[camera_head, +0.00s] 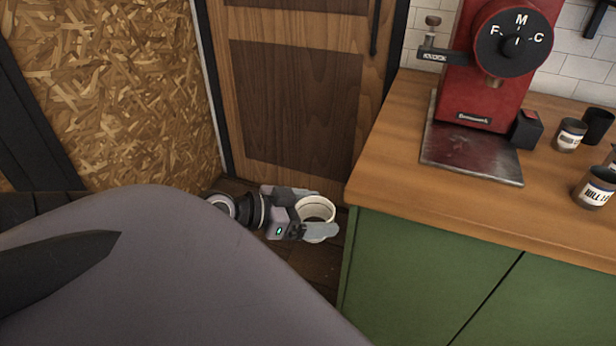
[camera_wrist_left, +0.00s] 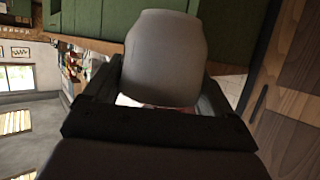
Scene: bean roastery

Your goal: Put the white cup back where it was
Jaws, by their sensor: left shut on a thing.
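The white cup (camera_head: 316,209) is in my left gripper (camera_head: 318,212), low in front of the wooden door and left of the green cabinet in the head view. The gripper is shut on the cup, with a finger on each side. The cup's round opening faces up toward the head camera. In the left wrist view the cup (camera_wrist_left: 165,58) fills the space between the fingers and looks pale grey. My right gripper is in neither view.
The wooden counter (camera_head: 400,150) stands to the right, above the gripper. It carries a red grinder (camera_head: 475,95) on a metal tray (camera_head: 470,158), a small black box (camera_head: 526,130) and several dark labelled cups or tins (camera_head: 570,135). The counter's front left part is clear.

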